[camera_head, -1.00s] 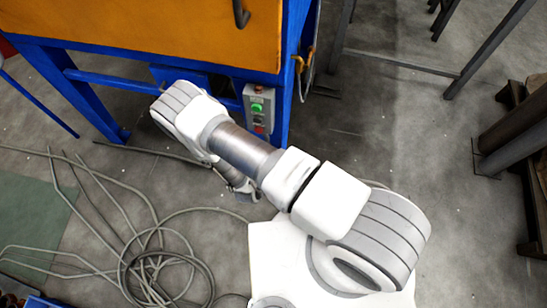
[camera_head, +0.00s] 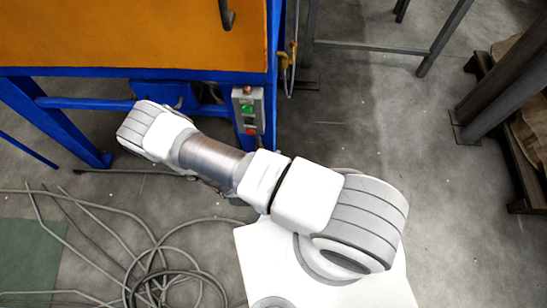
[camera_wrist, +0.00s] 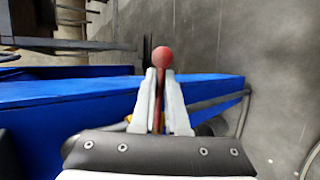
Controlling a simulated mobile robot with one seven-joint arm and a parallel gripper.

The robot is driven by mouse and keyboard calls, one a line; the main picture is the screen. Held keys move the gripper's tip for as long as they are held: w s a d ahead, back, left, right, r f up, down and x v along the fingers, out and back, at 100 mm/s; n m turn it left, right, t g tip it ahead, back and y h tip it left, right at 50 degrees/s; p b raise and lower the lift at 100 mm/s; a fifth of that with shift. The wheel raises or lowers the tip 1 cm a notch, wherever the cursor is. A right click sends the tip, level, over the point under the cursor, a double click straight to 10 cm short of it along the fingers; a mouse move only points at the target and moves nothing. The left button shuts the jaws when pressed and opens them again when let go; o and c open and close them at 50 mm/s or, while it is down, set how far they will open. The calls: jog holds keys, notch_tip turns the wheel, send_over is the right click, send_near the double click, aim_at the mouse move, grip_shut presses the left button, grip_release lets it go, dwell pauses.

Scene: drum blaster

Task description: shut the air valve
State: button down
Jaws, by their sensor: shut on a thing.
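The valve's lever, a thin red bar with a round red knob (camera_wrist: 162,56), stands upright in the middle of the wrist view. My gripper (camera_wrist: 160,82) is shut on the lever, with one pale finger on each side of the bar just below the knob. The valve body is mostly hidden behind my fingers and the dark gripper housing; a bit of yellow shows left of the fingers. In the head view my gripper and the lever are hidden behind my arm.
A blue-framed cabinet with an orange panel (camera_head: 130,35) stands close ahead. A grey control box (camera_head: 248,109) with green and red buttons is on its leg. Coiled hoses (camera_head: 150,265) lie on the floor at lower left. Steel posts (camera_head: 500,80) stand at right; floor between is clear.

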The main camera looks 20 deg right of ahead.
jog(key=shift+d, duration=0.1)
jog(key=c, duration=0.9)
grip_release()
jog(key=shift+r, duration=0.15)
